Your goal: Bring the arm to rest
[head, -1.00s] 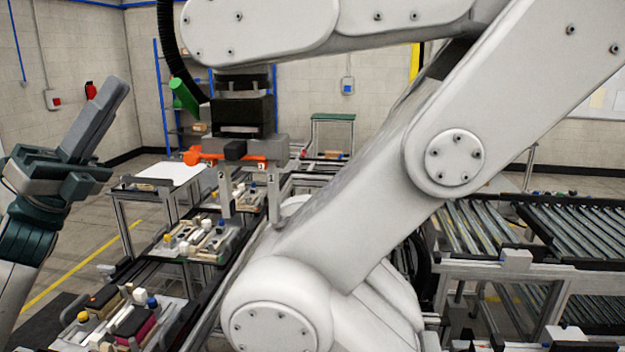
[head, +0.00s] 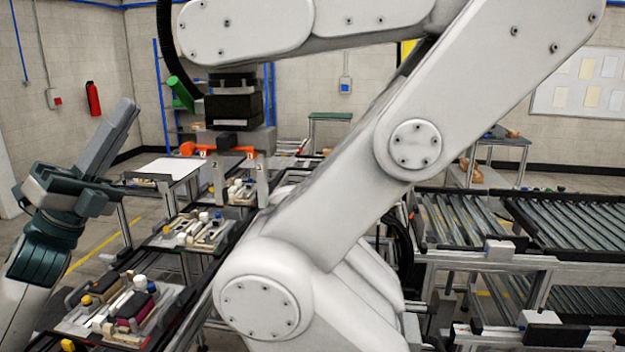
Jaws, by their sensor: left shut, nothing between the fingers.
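My left gripper (head: 127,106), dark grey and teal, is at the left of the head view. Its fingers point up and slightly right, pressed together with nothing between them. It is raised in front of the far tables, left of the pallet line and apart from everything I can see there. My left arm (head: 38,262) comes in from the lower left. My right gripper is not in view.
A large white jointed arm (head: 330,215) fills the middle; its tool has orange parts (head: 215,146). Pallets with small parts (head: 75,322) line up below it. Roller conveyors (head: 560,230) are at right. A fire extinguisher (head: 93,98) hangs on the wall. Floor shows left of the pallets.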

